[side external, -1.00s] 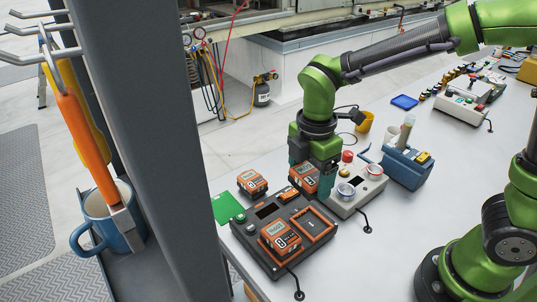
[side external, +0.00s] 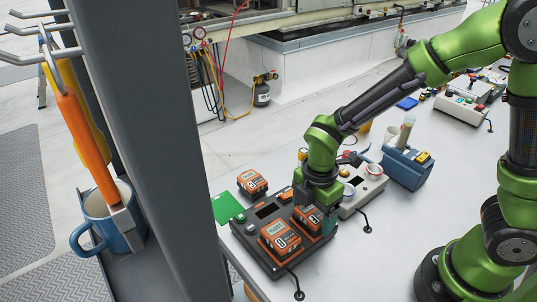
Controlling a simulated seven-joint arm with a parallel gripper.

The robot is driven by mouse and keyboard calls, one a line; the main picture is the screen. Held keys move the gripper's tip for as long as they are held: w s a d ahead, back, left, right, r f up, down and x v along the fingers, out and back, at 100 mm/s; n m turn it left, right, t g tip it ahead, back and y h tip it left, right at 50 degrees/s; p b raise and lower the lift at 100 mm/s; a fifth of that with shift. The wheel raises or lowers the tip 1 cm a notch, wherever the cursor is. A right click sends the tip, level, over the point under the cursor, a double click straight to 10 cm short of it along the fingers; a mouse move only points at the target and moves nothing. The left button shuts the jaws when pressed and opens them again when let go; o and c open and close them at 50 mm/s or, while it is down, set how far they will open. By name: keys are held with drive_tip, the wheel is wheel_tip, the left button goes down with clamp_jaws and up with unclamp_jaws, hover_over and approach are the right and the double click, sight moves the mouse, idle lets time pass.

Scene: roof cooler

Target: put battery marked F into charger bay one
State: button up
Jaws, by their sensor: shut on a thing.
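A black charger (side external: 265,256) with orange trim lies on the grey bench. One orange-and-black battery (side external: 281,238) sits in its front-left bay. My gripper (side external: 312,206) points down over the right bay and is shut on a second orange-and-black battery (side external: 307,218). This held battery is low, at or just over the right bay; I cannot tell whether it is fully seated. A third battery (side external: 252,182) stands on the bench behind the charger. The letters on the batteries are too small to read surely, and my gripper hides part of the held one.
A grey control box (side external: 372,184) with a red-rimmed dial stands right of the charger, close to my gripper. A blue device (side external: 406,168) stands farther right. A green card (side external: 227,207) lies at left. A dark post (side external: 150,130) blocks the left side.

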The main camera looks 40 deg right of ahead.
sight(313, 210)
drive_tip(key=shift+f, duration=0.1)
drive_tip(key=o, duration=1.4)
drive_tip(key=shift+c, duration=0.2)
wheel_tip(313, 210, up, 11)
drive_tip(key=s+d+r+m+t+y, duration=0.1)
drive_tip(key=s+d+r+m+t, duration=0.2)
drive_tip(key=m, duration=0.8)
drive_tip(key=s+d+r+m+t+y, duration=0.1)
drive_tip(key=s+d+r+m+t, duration=0.2)
drive_tip(key=m, duration=0.8)
drive_tip(key=shift+s+d+r+t, duration=0.15)
drive_tip(key=shift+d+r+t, duration=0.45)
drive_tip(key=shift+d+r, duration=1)
drive_tip(key=shift+d+f, duration=0.25)
drive_tip(key=shift+f, duration=0.05)
